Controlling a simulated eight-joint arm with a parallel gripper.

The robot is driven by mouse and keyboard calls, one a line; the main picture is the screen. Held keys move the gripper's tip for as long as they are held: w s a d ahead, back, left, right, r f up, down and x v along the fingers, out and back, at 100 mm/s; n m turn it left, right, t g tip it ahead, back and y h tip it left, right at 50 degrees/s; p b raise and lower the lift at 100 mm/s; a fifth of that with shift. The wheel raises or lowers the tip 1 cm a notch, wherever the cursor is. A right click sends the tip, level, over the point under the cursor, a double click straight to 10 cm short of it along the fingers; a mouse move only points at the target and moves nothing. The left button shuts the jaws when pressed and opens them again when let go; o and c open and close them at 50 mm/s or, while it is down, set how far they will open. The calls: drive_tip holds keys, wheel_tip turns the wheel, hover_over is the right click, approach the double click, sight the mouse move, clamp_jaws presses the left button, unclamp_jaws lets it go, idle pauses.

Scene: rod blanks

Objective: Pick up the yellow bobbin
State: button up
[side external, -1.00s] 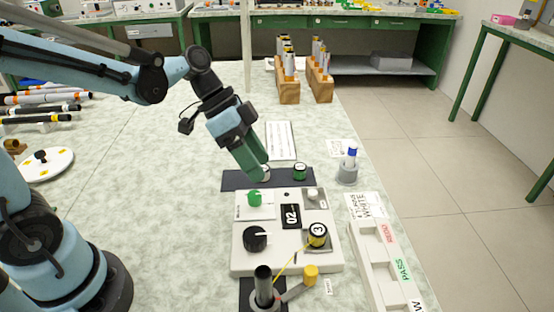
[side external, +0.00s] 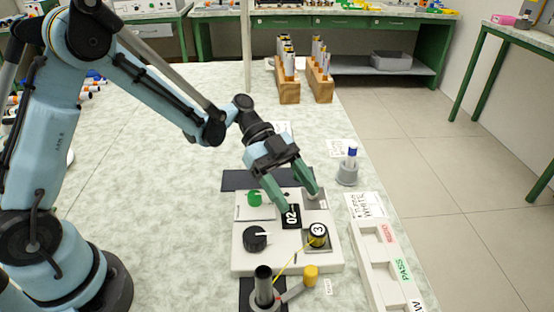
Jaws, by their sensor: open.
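The yellow bobbin (side external: 318,236) stands on the right side of the white machine (side external: 244,240). Its top is black with a white disc marked 3, and its side shows yellow. A yellow thread (side external: 289,261) runs from it down-left toward a dark post (side external: 263,288). My gripper (side external: 299,201) is open and empty, with its two green fingers spread. It is over the back part of the machine, behind the bobbin in the picture and apart from it. The fingers partly cover the machine's 02 display (side external: 291,217).
A green knob (side external: 254,198) and a black knob (side external: 255,238) stand up from the machine. A yellow-capped arm (side external: 310,275) is at its front. A sorting tray (side external: 370,262) lies to the right, and a blue-topped bottle (side external: 348,168) stands behind it. The table's left side is mostly clear.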

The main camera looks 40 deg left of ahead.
sight(317, 228)
drive_tip(key=shift+f+x, duration=0.2)
drive_tip(key=shift+x, duration=3.4)
drive_tip(key=shift+a, duration=0.2)
drive_tip(key=c, duration=1.1)
